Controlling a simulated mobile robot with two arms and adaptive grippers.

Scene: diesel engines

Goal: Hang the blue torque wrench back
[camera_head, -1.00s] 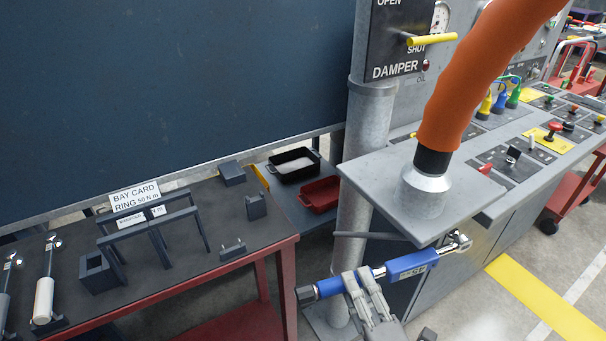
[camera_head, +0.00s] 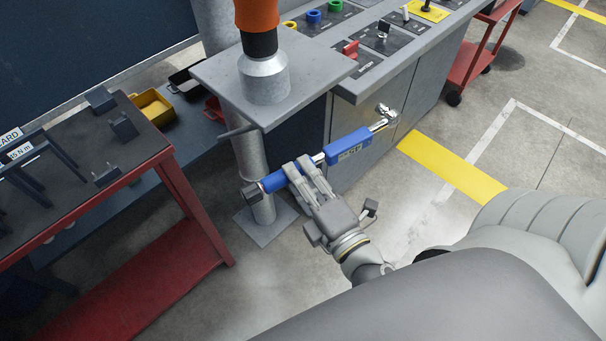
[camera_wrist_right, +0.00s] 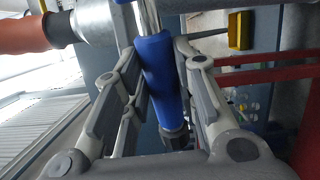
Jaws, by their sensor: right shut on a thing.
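The blue torque wrench (camera_head: 348,146) is held in the air by my right gripper (camera_head: 304,172), between the red-framed bench and the grey console. It is tilted, with its silver ratchet head (camera_head: 386,114) at the upper right and its dark end knob at the lower left. The gripper's fingers close around the blue handle; in the right wrist view the handle (camera_wrist_right: 157,72) lies between them. On the bench (camera_head: 80,200) at left stand a dark frame with label cards (camera_head: 18,150) and small dark brackets (camera_head: 123,125). My left gripper is not in view.
A grey post (camera_head: 250,165) with a base plate stands behind the wrench. Its shelf carries an orange hose (camera_head: 257,15). A yellow bin (camera_head: 152,107) sits on a low shelf behind the bench. Open floor (camera_head: 350,215) lies in front of the console.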

